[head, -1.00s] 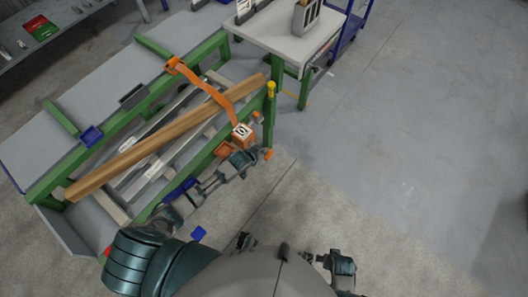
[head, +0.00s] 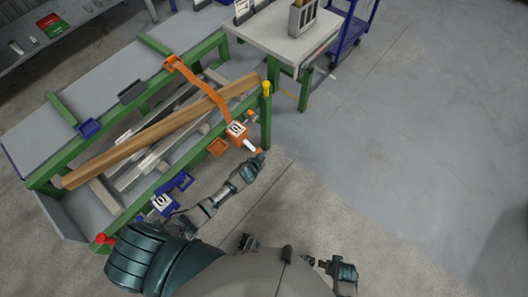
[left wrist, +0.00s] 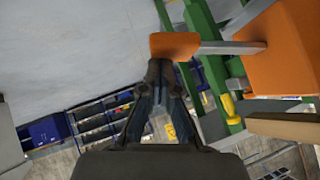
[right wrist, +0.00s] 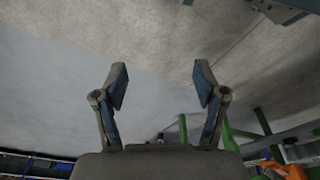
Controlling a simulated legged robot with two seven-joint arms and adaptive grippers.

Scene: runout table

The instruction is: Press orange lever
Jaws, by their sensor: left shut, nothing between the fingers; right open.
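The orange lever (head: 259,151) is a small orange paddle on a pale rod, sticking out from an orange box (head: 237,131) at the near right corner of the green table frame. In the left wrist view the paddle (left wrist: 175,45) lies just past my left fingertips, its rod running right to the orange box (left wrist: 280,50). My left gripper (head: 261,160) is shut and empty, at the lever's end; I cannot tell whether it touches. It also shows in the left wrist view (left wrist: 162,68). My right gripper (right wrist: 160,82) is open and empty, away from the table.
A long wooden beam (head: 160,132) lies across the green-framed table (head: 262,125). A blue labelled box (head: 161,203) and a red knob (head: 101,239) are on its near side. A side table (head: 290,45) stands behind. Floor to the right is clear.

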